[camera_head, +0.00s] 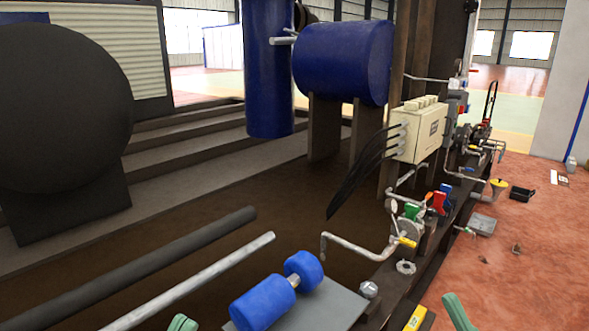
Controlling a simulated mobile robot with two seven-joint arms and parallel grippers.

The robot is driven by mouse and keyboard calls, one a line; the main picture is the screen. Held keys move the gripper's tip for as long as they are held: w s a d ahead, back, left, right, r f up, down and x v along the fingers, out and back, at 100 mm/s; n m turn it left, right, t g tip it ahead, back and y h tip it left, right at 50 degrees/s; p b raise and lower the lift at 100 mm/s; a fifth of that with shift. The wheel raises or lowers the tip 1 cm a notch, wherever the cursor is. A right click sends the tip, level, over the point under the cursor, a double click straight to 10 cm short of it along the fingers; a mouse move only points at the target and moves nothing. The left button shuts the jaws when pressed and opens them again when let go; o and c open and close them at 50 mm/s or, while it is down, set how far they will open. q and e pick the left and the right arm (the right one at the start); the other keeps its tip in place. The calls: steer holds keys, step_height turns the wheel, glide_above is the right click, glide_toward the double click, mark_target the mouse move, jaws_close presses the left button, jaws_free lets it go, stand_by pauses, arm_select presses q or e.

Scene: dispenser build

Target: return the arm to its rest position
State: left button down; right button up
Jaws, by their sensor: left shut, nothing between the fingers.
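Only small mint-green parts of my arms show at the bottom edge. My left gripper (183,322) is a rounded green tip low at left of centre, mostly cut off by the frame. It is shut and empty, beside a blue double-ended cylinder (262,302). A larger green part, which looks like part of my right gripper (458,313), is at the lower right. Its jaws cannot be made out. Both are in front of the machine frame, and I see no contact with it.
A grey pipe (205,280) and a dark pipe (140,265) run along the lower left. A bent pipe (355,250), red, green and blue valve handles (437,203) and a cream box (418,132) line the frame. Reddish floor (535,270) at right holds scattered small parts.

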arm_select(q)
steer(key=w+a+f+n+g+y+p, duration=0.3)
steer(key=w+f+n+g+y+p, duration=0.25)
steer(key=y+p, duration=0.8)
arm_select(e)
steer(key=w+d+f+m+g+h+p, duration=0.3)
steer(key=w+f+m+g+h+p, duration=0.15)
steer(key=w+f+m+h, duration=0.45)
arm_select(q)
steer(key=s+a+f+n+g+h+p, duration=0.1)
steer(key=s+f+n+g+p, duration=0.2)
steer(key=s+f+g+p, duration=0.4)
step_height(320, 180, down, 3)
steer(key=s+p, duration=0.1)
steer(key=p, duration=0.3)
steer(key=shift+s+a+p, duration=0.3)
steer(key=shift+p, duration=0.1)
arm_select(e)
steer(key=s+d+f+m+g+h, duration=0.1)
steer(key=s+f+g+h, duration=0.3)
steer(key=s+f+g, duration=0.4)
steer(key=s, duration=0.3)
steer(key=shift+d+f, duration=0.2)
steer(key=shift+f, duration=0.05)
arm_select(q)
steer(key=shift+f, duration=0.1)
arm_select(e)
steer(key=shift+s, duration=0.1)
